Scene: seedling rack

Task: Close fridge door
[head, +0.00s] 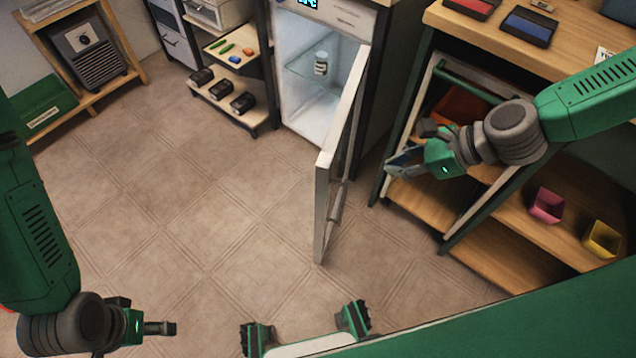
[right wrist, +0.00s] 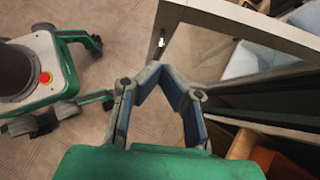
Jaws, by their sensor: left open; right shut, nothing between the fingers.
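The white fridge (head: 305,110) stands at the top centre of the head view, its lit interior showing. Its door (head: 323,205) stands wide open, swung out toward me, its free edge nearest. My right gripper (head: 390,166) is shut and empty, to the right of the door and apart from it in the head view. In the right wrist view the fingertips (right wrist: 160,70) meet just below the door's white frame (right wrist: 225,18); I cannot tell whether they touch it. My left gripper (head: 168,328) is open and empty over the floor at lower left, far from the door.
A wooden rack (head: 420,205) with pink (head: 546,205) and yellow (head: 602,238) pots stands close right of the door. A low cart (head: 236,88) is left of the fridge. The floor (head: 200,210) left of the door is clear.

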